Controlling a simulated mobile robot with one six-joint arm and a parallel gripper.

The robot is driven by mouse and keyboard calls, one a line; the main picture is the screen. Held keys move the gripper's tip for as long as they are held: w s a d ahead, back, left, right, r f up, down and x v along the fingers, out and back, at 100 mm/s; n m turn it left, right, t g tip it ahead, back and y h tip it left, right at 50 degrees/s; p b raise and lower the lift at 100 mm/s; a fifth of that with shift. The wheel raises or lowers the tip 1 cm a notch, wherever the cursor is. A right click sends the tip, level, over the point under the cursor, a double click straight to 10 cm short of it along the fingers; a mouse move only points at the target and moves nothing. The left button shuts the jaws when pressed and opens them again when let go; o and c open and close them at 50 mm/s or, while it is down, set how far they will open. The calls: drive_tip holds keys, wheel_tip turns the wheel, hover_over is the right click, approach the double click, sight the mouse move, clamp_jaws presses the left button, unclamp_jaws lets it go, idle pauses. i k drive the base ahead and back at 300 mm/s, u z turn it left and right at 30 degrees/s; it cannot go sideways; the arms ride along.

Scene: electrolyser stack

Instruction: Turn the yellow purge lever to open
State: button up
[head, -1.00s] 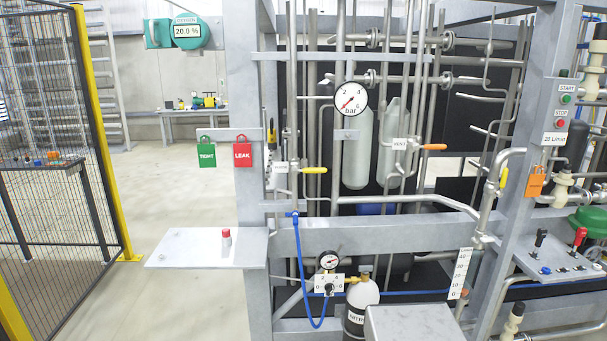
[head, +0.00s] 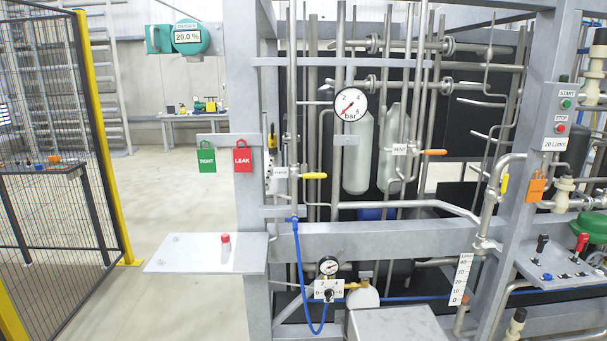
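The yellow purge lever (head: 314,176) sits on a thin vertical pipe at the left of the frame, beside a small white label (head: 284,172) that seems to read PURGE. The lever points right, level and crosswise to its pipe. It is in plain view and nothing touches it. My gripper is not in view.
An orange lever (head: 435,152) is at the VENT label (head: 399,149), and another yellow lever (head: 504,184) is further right. A pressure gauge (head: 350,104) hangs above. A metal shelf (head: 195,254) with a red-capped item juts out left. A grey box-like shape (head: 398,326) fills the lower middle.

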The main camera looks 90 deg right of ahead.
sight(309, 176)
drive_tip(key=u, duration=0.1)
drive_tip(key=k, duration=2.45)
drive_tip(key=z, duration=1.55)
drive_tip(key=i, duration=0.15)
drive_tip(key=u, duration=0.4)
